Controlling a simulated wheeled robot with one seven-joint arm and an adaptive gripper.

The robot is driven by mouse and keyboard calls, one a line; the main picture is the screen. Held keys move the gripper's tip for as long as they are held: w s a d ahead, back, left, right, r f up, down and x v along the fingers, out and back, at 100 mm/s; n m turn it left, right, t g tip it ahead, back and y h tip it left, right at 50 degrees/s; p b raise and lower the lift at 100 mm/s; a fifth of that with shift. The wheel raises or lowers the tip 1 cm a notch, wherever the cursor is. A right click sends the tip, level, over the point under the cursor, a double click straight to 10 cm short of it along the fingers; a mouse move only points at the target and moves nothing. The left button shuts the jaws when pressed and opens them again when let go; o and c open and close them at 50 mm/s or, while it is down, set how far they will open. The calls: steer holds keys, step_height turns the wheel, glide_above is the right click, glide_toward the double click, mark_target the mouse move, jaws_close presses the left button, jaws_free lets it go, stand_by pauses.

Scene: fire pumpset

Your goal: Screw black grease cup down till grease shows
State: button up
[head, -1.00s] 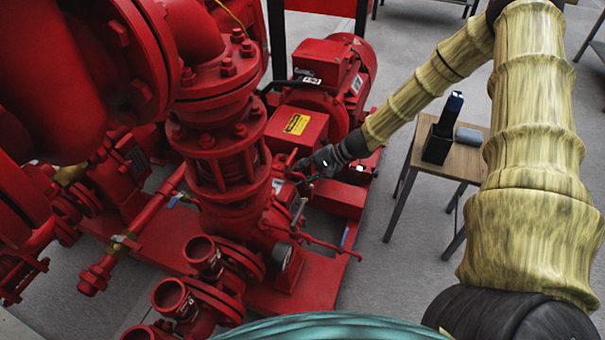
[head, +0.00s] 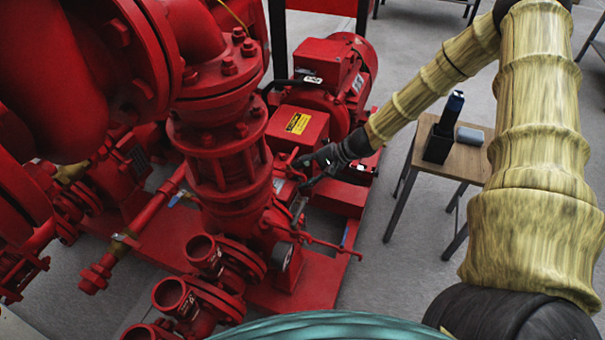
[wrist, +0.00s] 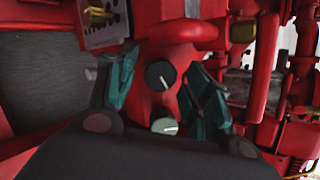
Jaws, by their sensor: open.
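The black grease cup (wrist: 160,74) shows in the wrist view as a round black cap with a white line across it, on a red pump housing. A pale green round cap (wrist: 164,126), also with a white line, sits just nearer my palm. My gripper (wrist: 158,92) is open, with one teal finger on each side of the black cup and a gap to it on both sides. In the head view my gripper (head: 302,174) is at the pump's bearing area, too small there to make out the cups. No grease can be made out.
Red pipes and flanges (head: 215,120) crowd the left of my gripper. A red motor (head: 325,85) stands behind. A brass fitting (wrist: 243,31) and thin red pipework are close by on the right in the wrist view. A small wooden table (head: 470,160) with a black holder stands right.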

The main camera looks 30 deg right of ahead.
steer(key=v, duration=1.1)
steer(key=shift+r, duration=0.15)
steer(key=shift+d, duration=0.15)
steer(key=shift+s, duration=0.1)
